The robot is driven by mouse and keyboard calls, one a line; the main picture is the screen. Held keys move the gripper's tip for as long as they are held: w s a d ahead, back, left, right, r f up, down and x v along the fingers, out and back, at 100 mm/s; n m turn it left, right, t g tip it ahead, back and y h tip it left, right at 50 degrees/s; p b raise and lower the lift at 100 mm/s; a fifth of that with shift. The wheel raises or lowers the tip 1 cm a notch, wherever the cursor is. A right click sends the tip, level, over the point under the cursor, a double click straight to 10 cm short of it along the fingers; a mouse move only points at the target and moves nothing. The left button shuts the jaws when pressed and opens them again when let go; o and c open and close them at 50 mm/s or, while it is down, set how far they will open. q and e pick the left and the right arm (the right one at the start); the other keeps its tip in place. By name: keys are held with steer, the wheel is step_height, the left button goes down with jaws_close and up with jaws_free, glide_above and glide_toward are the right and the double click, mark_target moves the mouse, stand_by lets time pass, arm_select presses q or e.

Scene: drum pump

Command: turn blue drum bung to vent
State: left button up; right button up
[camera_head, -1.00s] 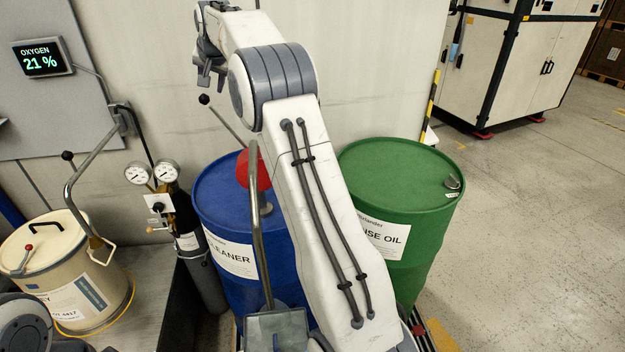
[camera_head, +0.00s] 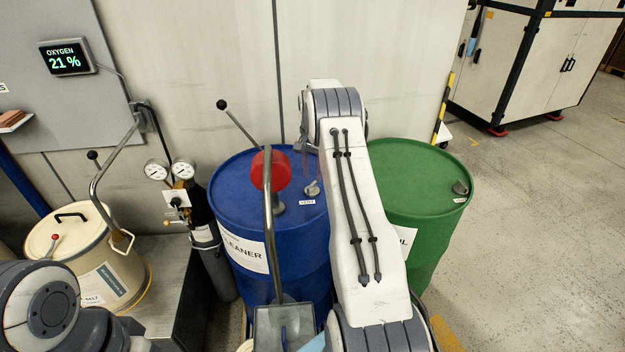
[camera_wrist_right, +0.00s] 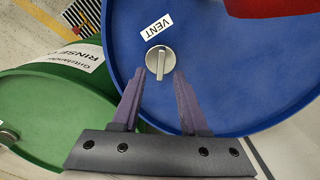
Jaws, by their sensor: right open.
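The blue drum (camera_head: 232,185) stands in the middle of the head view. Its grey bung (camera_head: 312,188) sits on the lid, right of the red pump head, with a small label below it. In the right wrist view the bung (camera_wrist_right: 160,62) is a round silver cap with a raised bar, beside a VENT label (camera_wrist_right: 158,27). My right gripper (camera_wrist_right: 158,88) is open and empty, its fingers pointing at the bung, one tip to each side and just short of it in the picture. Part of my left arm shows at the lower left; its gripper is out of view.
A red pump head (camera_head: 270,171) with a steel pipe and a lever rises from the blue drum. A green drum (camera_head: 425,165) stands close on the right. A gas cylinder (camera_head: 208,225) and a cream container (camera_head: 75,240) are on the left. A wall is behind.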

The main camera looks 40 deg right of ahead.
mark_target(312, 184)
steer(key=shift+f+p, duration=0.5)
steer(key=shift+f, duration=1.75)
jaws_close()
steer(key=shift+n, duration=0.3)
steer(key=shift+n+b, duration=0.8)
steer(key=shift+n, duration=0.4)
steer(key=shift+n+b, duration=0.55)
steer(key=shift+n, duration=1.65)
steer(key=shift+r, duration=0.1)
